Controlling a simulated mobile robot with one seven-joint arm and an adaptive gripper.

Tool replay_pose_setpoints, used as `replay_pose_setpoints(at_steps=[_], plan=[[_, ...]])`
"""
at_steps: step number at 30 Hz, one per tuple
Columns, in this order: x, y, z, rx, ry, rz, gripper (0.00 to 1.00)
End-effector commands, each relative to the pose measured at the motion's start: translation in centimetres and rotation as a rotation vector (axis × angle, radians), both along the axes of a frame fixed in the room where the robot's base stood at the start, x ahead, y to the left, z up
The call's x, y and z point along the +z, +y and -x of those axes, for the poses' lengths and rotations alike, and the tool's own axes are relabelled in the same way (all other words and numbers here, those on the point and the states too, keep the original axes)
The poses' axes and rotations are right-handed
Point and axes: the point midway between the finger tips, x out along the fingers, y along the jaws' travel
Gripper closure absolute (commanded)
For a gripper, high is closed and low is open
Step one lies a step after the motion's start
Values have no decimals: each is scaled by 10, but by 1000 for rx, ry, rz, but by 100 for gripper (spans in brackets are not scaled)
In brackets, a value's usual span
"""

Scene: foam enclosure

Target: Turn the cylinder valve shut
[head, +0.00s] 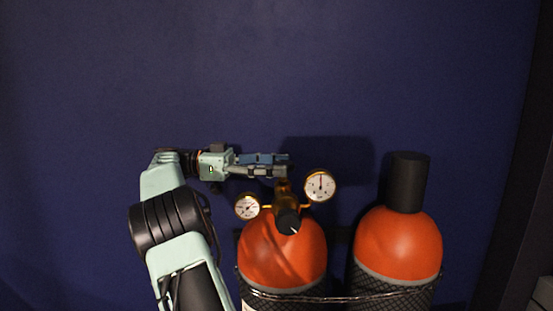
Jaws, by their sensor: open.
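An orange cylinder (282,255) stands at the lower middle of the head view. On its top sits a brass valve and regulator body (283,187) with a black knob (287,222) facing me. A round white gauge (320,185) is on its right and a smaller one (247,207) on its left. My gripper (284,166) reaches in from the left, roughly level, with its open fingers at the top of the brass body. The fingers cover that top, so I cannot see a handwheel there, nor tell whether they touch or surround anything.
A second orange cylinder (398,243) with a tall black cap (407,182) stands to the right. A chain (345,298) runs across both cylinders. A dark blue wall (420,80) is behind them. The space above the cylinders is clear.

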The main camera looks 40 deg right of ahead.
Motion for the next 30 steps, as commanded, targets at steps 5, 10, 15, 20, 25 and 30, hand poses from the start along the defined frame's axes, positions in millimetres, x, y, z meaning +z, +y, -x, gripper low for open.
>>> replay_pose_setpoints(at_steps=[5, 10, 15, 20, 25, 30], plan=[[20, 0, 0, 1, -3, 4, 44], [53, 0, 0, 1, -4, 4, 44], [77, 0, 0, 0, -3, 4, 44], [89, -1, 0, -2, -1, 2, 44], [97, 0, 0, -1, 0, 0, 44], [99, 0, 0, 0, 0, 0, 44]])
